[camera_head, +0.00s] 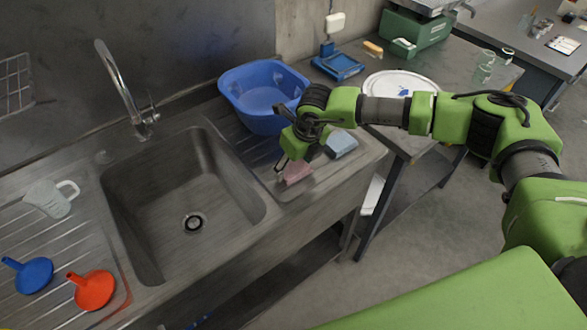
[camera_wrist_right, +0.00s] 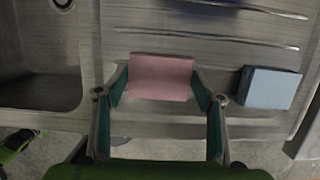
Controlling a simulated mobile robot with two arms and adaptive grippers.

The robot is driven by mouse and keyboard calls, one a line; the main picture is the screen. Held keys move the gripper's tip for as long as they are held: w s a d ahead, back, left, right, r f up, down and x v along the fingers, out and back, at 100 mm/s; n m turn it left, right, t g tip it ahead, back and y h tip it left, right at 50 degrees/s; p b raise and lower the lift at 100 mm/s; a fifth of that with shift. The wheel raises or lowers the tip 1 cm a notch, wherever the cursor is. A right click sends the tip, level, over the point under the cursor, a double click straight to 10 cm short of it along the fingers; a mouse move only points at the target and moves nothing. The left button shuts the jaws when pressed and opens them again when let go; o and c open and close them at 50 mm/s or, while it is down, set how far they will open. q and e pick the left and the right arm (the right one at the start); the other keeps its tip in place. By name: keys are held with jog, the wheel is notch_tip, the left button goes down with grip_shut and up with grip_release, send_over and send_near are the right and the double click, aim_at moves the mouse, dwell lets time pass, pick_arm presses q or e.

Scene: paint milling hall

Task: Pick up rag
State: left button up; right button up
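A pink folded rag (camera_head: 298,173) lies on the steel drainboard right of the sink, near its front edge. It also shows in the right wrist view (camera_wrist_right: 161,78). A light blue folded piece (camera_head: 341,144), rag or sponge, lies to its right and also shows in the right wrist view (camera_wrist_right: 270,88). My right gripper (camera_head: 287,163) reaches down over the pink rag. In the wrist view its open fingers (camera_wrist_right: 160,88) stand at the left and right sides of the rag. Whether they touch it is unclear. My left gripper is out of view.
A blue basin (camera_head: 262,88) stands on the drainboard behind my gripper. The empty sink (camera_head: 185,195) with its tap (camera_head: 122,85) is to the left. A jug (camera_head: 50,199) and blue (camera_head: 33,274) and red (camera_head: 93,290) funnels lie farther left. A table with a white round lid (camera_head: 400,84) is right.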

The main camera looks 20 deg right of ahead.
dwell(0.3)
jog(key=shift+r, duration=0.55)
jog(key=s+a+r+b, duration=0.2)
jog(key=a+r+b, duration=0.1)
jog(key=a+r, duration=0.3)
jog(key=s+a+r+b, duration=0.3)
jog(key=a+r+b, duration=0.1)
jog(key=a+r, duration=0.2)
jog(key=shift+s+a, duration=0.25)
jog(key=shift+a, duration=0.2)
jog(key=shift+o, duration=0.2)
